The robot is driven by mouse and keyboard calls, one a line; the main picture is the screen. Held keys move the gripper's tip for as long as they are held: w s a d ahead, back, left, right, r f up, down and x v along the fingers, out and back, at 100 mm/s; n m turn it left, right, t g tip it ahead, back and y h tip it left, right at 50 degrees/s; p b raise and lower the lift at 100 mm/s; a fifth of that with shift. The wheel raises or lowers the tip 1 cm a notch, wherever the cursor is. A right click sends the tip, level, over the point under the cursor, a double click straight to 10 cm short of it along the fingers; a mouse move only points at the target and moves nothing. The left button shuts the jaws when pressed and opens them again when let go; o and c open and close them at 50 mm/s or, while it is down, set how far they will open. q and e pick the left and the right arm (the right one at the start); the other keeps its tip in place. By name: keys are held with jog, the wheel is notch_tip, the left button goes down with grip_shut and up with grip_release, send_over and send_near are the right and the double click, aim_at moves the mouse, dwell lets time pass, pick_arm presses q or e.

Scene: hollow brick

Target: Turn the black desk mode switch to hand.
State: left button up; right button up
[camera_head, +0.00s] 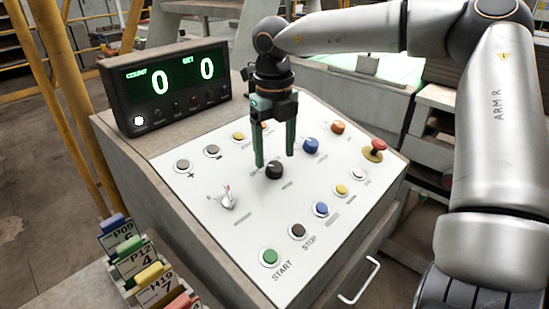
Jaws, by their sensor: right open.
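The black desk mode switch (274,169) is a round dark knob in the middle of the white sloping control panel (187,220). Its pointer direction and the small labels around it are too small to read. My right gripper (274,159) points down over the panel with its two green fingers apart. In the picture the fingertips are at either side of the knob's upper edge. I cannot tell whether they touch it or how high they are above the panel. The gripper holds nothing. My left gripper is not in view.
A blue knob (311,146), an orange knob (338,128) and a red mushroom button (375,148) are right of the gripper. A silver toggle (227,198) is at the left. Several push buttons line the front, including green START (270,257). A counter display (165,85) stands behind.

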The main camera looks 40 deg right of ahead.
aim_at(274, 169)
jog(key=shift+f, duration=1.35)
jog(key=shift+c, duration=0.2)
grip_shut()
